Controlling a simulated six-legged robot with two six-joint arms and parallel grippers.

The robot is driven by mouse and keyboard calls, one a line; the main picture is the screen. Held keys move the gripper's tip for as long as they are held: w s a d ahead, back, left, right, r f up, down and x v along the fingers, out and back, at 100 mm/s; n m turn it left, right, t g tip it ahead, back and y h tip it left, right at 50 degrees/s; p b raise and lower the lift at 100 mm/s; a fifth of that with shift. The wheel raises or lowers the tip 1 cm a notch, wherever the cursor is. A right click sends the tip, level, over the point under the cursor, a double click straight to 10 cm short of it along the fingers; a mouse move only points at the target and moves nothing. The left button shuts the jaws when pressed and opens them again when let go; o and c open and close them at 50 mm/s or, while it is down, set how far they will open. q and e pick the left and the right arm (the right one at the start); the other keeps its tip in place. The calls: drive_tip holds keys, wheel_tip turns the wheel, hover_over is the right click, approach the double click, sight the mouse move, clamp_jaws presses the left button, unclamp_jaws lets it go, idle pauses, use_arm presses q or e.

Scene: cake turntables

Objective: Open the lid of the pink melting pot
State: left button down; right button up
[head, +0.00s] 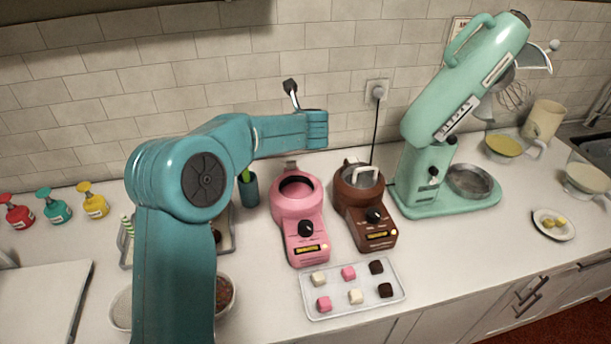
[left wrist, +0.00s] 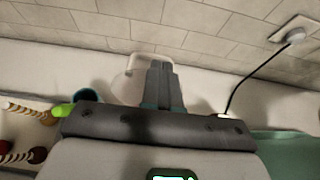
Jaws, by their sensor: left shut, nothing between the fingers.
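The pink melting pot (head: 299,208) stands on the counter in the head view. Its top looks open, with a dark rim around a pink inside. A small grey piece shows at its back edge, perhaps part of the raised lid; my arm hides what is above. In the left wrist view a pale loop handle (left wrist: 133,68), seemingly the lid's, shows just behind and left of my left gripper (left wrist: 161,64). The gripper's fingers are shut and empty; I cannot tell whether they touch the handle. In the head view the fingers are not clear. My right gripper is not in view.
A brown melting pot (head: 374,222) with a lid handle stands close on the right. A tray (head: 335,308) of cubes lies in front. A cup (head: 249,191) stands left, a teal mixer (head: 425,170) right. A black cord runs down the tiled wall.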

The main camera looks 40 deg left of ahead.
use_arm(q)
drive_tip(key=shift+w+a, duration=0.3)
idle(0.5)
